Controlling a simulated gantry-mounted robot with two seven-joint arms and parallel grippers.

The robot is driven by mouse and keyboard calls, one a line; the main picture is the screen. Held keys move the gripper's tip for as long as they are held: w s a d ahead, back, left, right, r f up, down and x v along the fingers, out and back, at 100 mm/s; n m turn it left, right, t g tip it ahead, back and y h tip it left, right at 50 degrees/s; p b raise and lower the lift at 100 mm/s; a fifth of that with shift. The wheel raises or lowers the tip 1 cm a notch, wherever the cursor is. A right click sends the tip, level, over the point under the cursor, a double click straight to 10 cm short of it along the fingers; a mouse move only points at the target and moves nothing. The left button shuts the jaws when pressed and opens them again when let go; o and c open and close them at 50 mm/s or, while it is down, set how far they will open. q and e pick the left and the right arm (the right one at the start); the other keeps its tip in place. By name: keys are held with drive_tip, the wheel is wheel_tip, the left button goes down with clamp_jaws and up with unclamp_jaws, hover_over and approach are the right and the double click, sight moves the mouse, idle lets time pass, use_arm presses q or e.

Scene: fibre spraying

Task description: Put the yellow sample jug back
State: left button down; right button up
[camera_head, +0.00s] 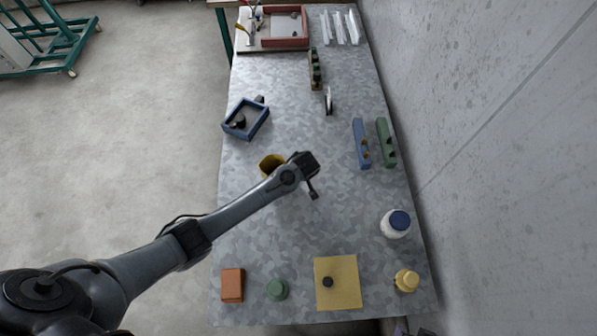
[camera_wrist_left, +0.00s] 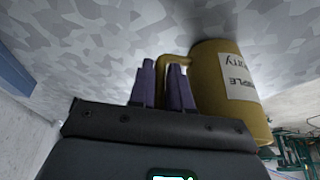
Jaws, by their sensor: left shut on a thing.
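The yellow sample jug (camera_head: 270,161) is near the middle of the table, partly hidden behind my left arm in the head view. In the left wrist view, which is upside down, the jug (camera_wrist_left: 209,75) shows its white label, and its handle lies between the purple fingers. My left gripper (camera_wrist_left: 165,84) is shut on this handle. The jug looks upright, with its base close to the grey tabletop; I cannot tell whether it touches. My right gripper is not in view.
A blue tray (camera_head: 264,128) stands beyond the jug. Blue (camera_head: 360,143) and green (camera_head: 384,142) racks and a blue-lidded white jar (camera_head: 393,229) stand right. An orange block (camera_head: 232,285), green object (camera_head: 276,289), yellow mat (camera_head: 343,295) and yellow bottle (camera_head: 406,281) are in front. A wall borders the right.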

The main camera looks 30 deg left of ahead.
use_arm(q)
drive_tip(key=shift+f, duration=0.1)
drive_tip(key=c, duration=1.1)
unclamp_jaws()
drive_tip(key=shift+o, duration=0.2)
drive_tip(key=shift+d+r, duration=0.1)
drive_tip(key=shift+r, duration=0.25)
drive_tip(key=v, duration=1.1)
drive_tip(key=s+d+f+m+h, duration=0.1)
drive_tip(key=s+d+m, duration=0.15)
drive_tip(key=s, duration=0.35)
drive_tip(key=s+d+m+h, duration=0.1)
drive_tip(key=s+m, duration=0.2)
drive_tip(key=s, duration=0.3)
drive_tip(key=s+a+r+m, duration=0.1)
drive_tip(key=s+r+m, duration=0.1)
drive_tip(key=s, duration=0.5)
drive_tip(key=s+a+r+m+h, duration=0.1)
drive_tip(key=s+r+m, duration=0.2)
drive_tip(key=s, duration=0.4)
drive_tip(key=shift+a+r+m+t, duration=0.25)
drive_tip(key=shift+a+m+t, duration=0.05)
drive_tip(key=shift+a+m, duration=0.1)
